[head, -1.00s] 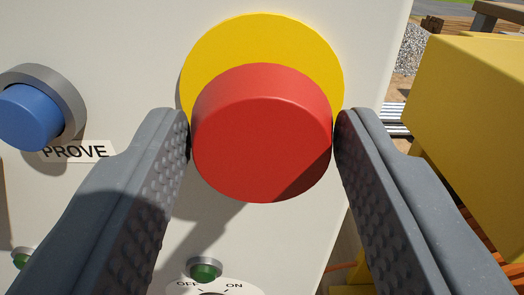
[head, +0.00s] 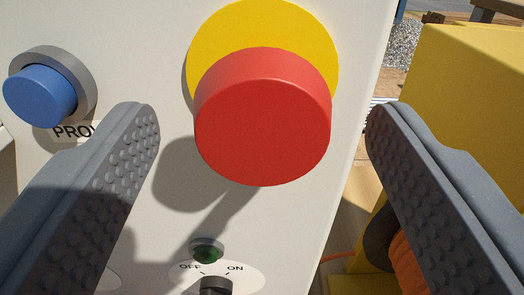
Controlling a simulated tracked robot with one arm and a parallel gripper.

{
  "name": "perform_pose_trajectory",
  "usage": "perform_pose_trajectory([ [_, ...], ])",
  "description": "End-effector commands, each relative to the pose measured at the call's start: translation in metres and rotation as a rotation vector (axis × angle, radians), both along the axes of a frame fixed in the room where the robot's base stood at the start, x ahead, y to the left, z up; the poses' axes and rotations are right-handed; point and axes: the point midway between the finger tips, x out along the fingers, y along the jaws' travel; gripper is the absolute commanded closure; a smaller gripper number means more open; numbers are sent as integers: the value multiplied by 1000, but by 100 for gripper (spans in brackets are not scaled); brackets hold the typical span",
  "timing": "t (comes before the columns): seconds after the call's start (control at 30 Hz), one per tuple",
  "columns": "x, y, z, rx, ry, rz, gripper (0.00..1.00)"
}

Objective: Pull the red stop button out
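The red stop button (head: 262,130) is a large round mushroom head in front of a yellow disc (head: 300,28) on a pale panel. Its head stands out from the disc, and its side wall shows along the top. My gripper (head: 262,120) is open, with one grey studded finger to the left of the button and one to the right. A clear gap shows between each finger and the red head, so neither finger touches it. The button's stem is hidden behind its head.
A blue button (head: 40,95) with a partly covered label sits to the left on the panel (head: 150,50). Below are a small green lamp (head: 207,250) and an OFF/ON selector (head: 215,285). A yellow housing (head: 475,100) stands to the right, beyond the panel's edge.

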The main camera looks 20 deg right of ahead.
Motion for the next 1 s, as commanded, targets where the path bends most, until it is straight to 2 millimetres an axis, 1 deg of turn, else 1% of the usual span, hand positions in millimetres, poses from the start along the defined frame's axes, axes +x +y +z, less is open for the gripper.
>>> perform_pose_trajectory([
  [0.4, 0, 0, 1, -1, -2, 0, 33],
  [0.57, -8, 4, 0, -2, -3, 1, 33],
  [0.67, -20, 9, 1, -2, -5, 3, 33],
  [1.0, -73, 26, -1, -2, -3, 2, 33],
])
